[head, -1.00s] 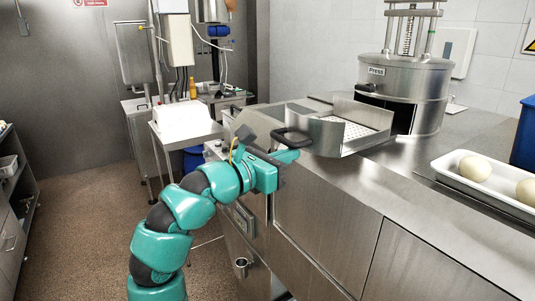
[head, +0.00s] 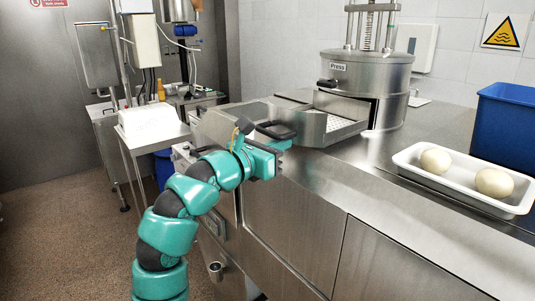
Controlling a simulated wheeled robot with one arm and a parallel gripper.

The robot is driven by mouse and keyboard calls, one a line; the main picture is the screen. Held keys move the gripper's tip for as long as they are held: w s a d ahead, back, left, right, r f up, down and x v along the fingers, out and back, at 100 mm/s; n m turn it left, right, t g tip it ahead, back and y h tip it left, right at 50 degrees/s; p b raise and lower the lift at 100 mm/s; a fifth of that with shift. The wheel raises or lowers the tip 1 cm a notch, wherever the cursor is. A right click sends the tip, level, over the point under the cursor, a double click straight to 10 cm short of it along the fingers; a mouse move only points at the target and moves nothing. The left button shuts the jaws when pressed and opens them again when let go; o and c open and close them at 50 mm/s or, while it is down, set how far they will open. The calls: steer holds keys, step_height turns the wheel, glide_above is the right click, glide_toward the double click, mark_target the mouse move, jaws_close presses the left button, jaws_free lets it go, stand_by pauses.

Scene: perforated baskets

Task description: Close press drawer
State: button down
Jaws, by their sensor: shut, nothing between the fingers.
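The press (head: 385,82) is a steel cylinder labelled "Press" on the counter. Its drawer (head: 314,128) is pulled out toward the left, showing a perforated floor and steel walls. The drawer's black handle (head: 275,130) is at its left end. My gripper (head: 284,147) is at the end of the teal arm, just in front of and slightly below the handle. It is shut and empty. Whether it touches the handle cannot be told. The opening in the press, beside the drawer's inner end, is dark.
A white tray (head: 410,165) with two pale round items lies on the counter at right, beside a blue bin (head: 505,125). A side table with a white box (head: 152,124) stands at left. Counter between drawer and tray is clear.

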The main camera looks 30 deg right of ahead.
mark_target(301, 138)
steer(key=shift+x, duration=1.1)
steer(key=shift+s+x, duration=0.25)
steer(key=shift+x, duration=0.8)
steer(key=shift+s+x, duration=0.2)
steer(key=shift+x, duration=0.85)
steer(key=shift+d+r, duration=0.1)
steer(key=shift+d, duration=0.05)
